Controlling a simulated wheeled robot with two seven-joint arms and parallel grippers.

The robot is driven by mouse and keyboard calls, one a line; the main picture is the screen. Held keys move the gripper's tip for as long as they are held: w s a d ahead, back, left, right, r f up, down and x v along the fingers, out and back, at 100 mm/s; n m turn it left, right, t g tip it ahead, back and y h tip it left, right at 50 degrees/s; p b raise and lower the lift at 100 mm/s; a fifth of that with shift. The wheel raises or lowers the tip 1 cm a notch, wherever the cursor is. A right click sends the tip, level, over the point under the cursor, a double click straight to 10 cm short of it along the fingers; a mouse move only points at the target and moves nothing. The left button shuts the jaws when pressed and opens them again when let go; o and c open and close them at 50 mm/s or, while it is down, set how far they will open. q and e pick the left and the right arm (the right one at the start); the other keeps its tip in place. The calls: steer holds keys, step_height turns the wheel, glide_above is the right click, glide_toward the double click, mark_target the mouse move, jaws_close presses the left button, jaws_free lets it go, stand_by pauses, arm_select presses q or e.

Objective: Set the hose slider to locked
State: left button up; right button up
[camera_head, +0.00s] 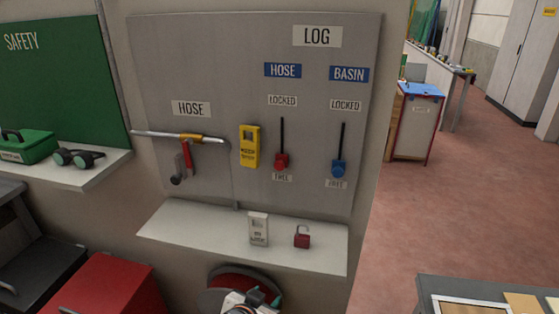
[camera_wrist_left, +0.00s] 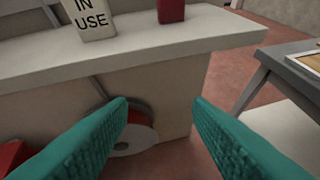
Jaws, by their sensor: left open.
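The hose slider's red knob (camera_head: 281,160) sits at the bottom of its dark vertical track, just above the FREE label (camera_head: 282,177). The LOCKED label (camera_head: 282,100) is above the track, under the blue HOSE sign (camera_head: 283,70). My left gripper (camera_head: 262,299) is at the bottom of the head view, below the shelf and well below the slider. In the left wrist view its two teal fingers (camera_wrist_left: 162,105) are spread apart with nothing between them. The slider is outside the left wrist view. My right gripper is not in view.
Beside it, the basin slider's blue knob (camera_head: 339,168) is also down by FREE. A reel (camera_wrist_left: 138,136) is below.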

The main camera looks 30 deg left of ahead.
arm_select(q)
steer(key=w+a+r+n+t+y, duration=0.2)
steer(key=w+a+r+t, duration=0.3)
steer(key=w+r, duration=0.5)
steer(key=n+t+y, duration=0.1)
steer(key=t+y, duration=0.2)
steer(key=t, duration=0.3)
glide_toward(279, 168)
steer(key=p+x, duration=0.3)
steer(key=x, duration=0.6)
steer(key=shift+w+a+r, duration=0.1)
steer(key=shift+w+r, duration=0.1)
steer(key=shift+w, duration=0.15)
steer(key=shift+w+a+r+g+p, duration=0.1)
steer(key=shift+w+a+g+p, duration=0.05)
steer(key=shift+w+g+p, duration=0.2)
